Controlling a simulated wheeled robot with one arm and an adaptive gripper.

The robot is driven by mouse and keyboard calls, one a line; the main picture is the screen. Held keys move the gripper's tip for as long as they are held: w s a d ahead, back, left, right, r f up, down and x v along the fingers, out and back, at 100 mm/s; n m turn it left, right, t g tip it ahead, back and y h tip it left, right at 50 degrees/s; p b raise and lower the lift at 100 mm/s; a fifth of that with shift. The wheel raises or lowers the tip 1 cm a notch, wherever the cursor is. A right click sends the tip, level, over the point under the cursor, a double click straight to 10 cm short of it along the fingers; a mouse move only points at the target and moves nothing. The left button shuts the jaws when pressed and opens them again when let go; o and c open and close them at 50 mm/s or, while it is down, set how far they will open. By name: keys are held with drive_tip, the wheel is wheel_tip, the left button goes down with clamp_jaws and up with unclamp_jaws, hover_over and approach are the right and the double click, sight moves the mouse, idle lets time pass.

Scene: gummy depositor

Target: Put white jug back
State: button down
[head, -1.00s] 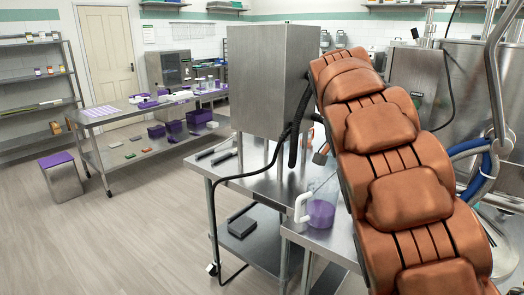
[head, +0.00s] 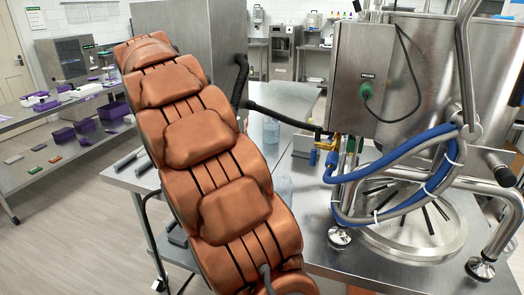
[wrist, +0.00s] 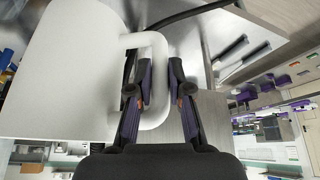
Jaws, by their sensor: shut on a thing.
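The white jug (wrist: 70,70) fills the left of the wrist view, large and close, with its looped handle (wrist: 156,48) toward the middle. My gripper (wrist: 153,82) is shut on the handle, with one dark finger on each side of it. The wrist picture looks upside down against the room, with a table and a door low on the right. In the head view my copper-coloured arm covers the middle left, and the jug and gripper are hidden behind it.
A steel bench (head: 340,262) carries a steel machine with blue hoses (head: 390,150) and metal feet on the right. A clear bottle (head: 271,130) stands behind my arm. A table with purple bins (head: 62,135) is at the left.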

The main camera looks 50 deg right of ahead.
drive_tip(key=s+d+f+n+p, duration=0.1)
drive_tip(key=s+d+f, duration=0.25)
drive_tip(key=d, duration=0.55)
drive_tip(key=s+d+f+n+t+y, duration=0.1)
drive_tip(key=s+d+f, duration=0.25)
drive_tip(key=d, duration=0.45)
drive_tip(key=s+d+f+n+p, duration=0.1)
drive_tip(key=s+d+f, duration=0.25)
drive_tip(key=d, duration=0.55)
wheel_tip(320, 180, down, 7)
drive_tip(key=shift+s, duration=0.4)
drive_tip(key=shift+f, duration=0.6)
drive_tip(key=c, duration=1)
unclamp_jaws()
drive_tip(key=shift+r, duration=0.15)
